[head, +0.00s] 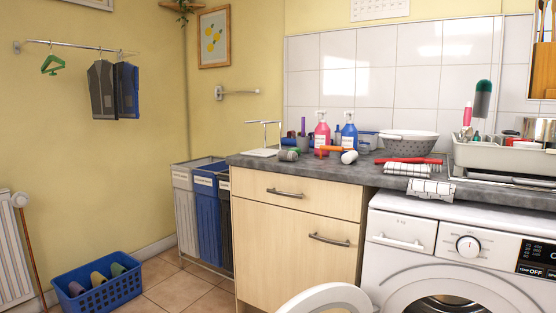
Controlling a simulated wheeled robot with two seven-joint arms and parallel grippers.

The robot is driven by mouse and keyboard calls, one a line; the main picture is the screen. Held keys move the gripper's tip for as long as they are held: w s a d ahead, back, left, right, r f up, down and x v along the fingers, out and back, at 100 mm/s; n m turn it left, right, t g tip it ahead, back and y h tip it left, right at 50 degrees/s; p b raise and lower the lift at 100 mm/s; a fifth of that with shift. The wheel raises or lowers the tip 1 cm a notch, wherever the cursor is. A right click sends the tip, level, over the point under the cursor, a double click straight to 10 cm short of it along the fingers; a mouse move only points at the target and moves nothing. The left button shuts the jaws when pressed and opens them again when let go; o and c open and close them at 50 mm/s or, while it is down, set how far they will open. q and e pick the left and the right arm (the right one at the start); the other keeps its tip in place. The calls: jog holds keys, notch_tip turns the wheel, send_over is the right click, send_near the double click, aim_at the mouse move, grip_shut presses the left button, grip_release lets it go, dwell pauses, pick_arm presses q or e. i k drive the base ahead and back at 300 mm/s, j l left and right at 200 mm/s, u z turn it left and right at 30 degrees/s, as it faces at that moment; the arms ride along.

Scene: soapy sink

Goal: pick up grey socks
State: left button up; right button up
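A small grey rolled bundle (288,155) lies on the left part of the dark counter, near its front edge; it looks like grey socks, but it is too small to be sure. A grey and white roll (349,157) lies further right on the counter; I cannot tell whether it is a sock. A blue basket (98,291) on the floor at lower left holds a few rolled bundles in brown, olive and green. Neither of my grippers shows in the head view.
The dark counter (245,160) is crowded with a white stand (264,140), pink (322,135) and blue (349,137) bottles, and a bowl (408,143). A washing machine (450,245) stands at right. Laundry bins (205,215) stand left of the wooden cabinet (290,240). Tiled floor between basket and bins is clear.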

aim_at(286, 155)
jog(key=i+j+u, duration=0.2)
jog(key=u, duration=1.45)
jog(key=i+l, duration=0.2)
jog(key=i, duration=0.5)
jog(key=i+l+z, duration=0.1)
jog(key=i, duration=0.6)
jog(key=i+l, duration=0.2)
jog(key=i, duration=0.5)
